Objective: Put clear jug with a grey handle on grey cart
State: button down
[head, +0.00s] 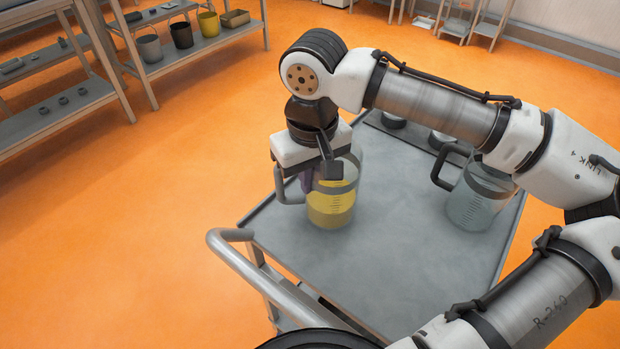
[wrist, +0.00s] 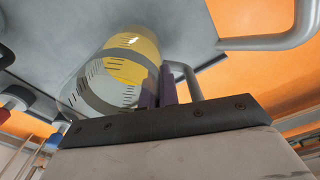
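The clear jug with a grey handle (head: 332,203) is upright over the near-left part of the grey cart (head: 390,245). It holds yellow contents, and its base appears to be at the cart top. The jug also shows in the wrist view (wrist: 112,72), with its grey handle (wrist: 187,80) on the right. My gripper (head: 307,180) points down at the handle side of the jug. Its two purple fingers (wrist: 158,88) are close together by the handle, beside the jug wall. Whether they grip the handle is not clear.
A second clear jug with a black handle (head: 478,198) stands on the cart's right side, below my arm. More dark-topped items (head: 440,138) sit at the far end. The cart's push bar (head: 240,262) is at the near left. Shelves with pots (head: 181,36) stand at the upper left.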

jog(key=shift+f, duration=0.4)
jog(key=c, duration=1.7)
grip_release()
jog(key=r, duration=1.2)
jog(key=shift+s+d+r, duration=0.15)
jog(key=shift+s+d, duration=0.05)
jog(key=shift+s, duration=0.1)
jog(key=shift+r, duration=0.1)
